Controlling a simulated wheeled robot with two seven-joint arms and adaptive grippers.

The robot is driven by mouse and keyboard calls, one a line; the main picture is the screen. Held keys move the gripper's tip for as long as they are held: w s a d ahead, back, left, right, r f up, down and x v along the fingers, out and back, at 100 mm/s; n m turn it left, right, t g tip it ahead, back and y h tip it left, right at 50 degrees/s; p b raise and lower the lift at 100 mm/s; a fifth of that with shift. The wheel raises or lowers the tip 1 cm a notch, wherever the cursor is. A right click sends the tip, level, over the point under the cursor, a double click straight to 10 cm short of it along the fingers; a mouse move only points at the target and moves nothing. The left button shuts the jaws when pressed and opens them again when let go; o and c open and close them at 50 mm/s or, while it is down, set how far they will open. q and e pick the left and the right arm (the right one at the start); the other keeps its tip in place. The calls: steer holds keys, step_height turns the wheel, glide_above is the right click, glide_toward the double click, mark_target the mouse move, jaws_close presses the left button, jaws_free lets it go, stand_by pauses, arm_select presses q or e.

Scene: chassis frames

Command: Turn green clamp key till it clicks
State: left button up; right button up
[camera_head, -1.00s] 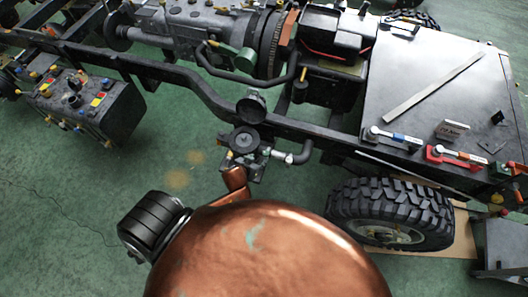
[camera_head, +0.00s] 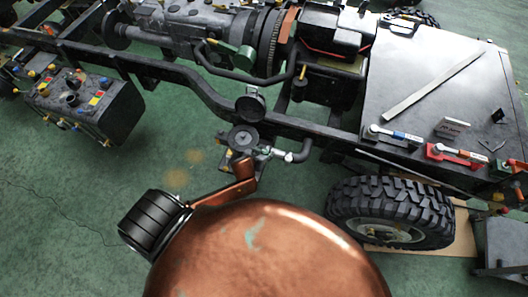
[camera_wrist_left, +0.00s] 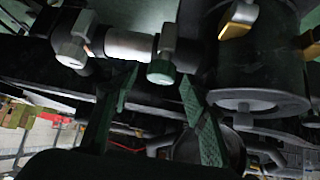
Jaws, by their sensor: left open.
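In the left wrist view, a small rounded key with a green tint (camera_wrist_left: 161,73), which looks like the clamp key, hangs below a pale pipe fitting (camera_wrist_left: 128,45). My left gripper (camera_wrist_left: 158,84) is open, with its two green-lined fingers on either side of the key; I cannot tell whether they touch it. In the head view, my copper left arm reaches toward a dark bent pipe (camera_head: 291,155) below the chassis rail. My gripper's fingers and the key cannot be made out clearly there. My right gripper is not in view.
The black chassis rail (camera_head: 190,80) runs above the work spot. A tyre (camera_head: 390,212) stands to the right, and a grey control box (camera_head: 92,105) to the left. Green floor is free at left.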

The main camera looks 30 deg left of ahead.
arm_select(q)
jaws_close()
stand_by(0.3)
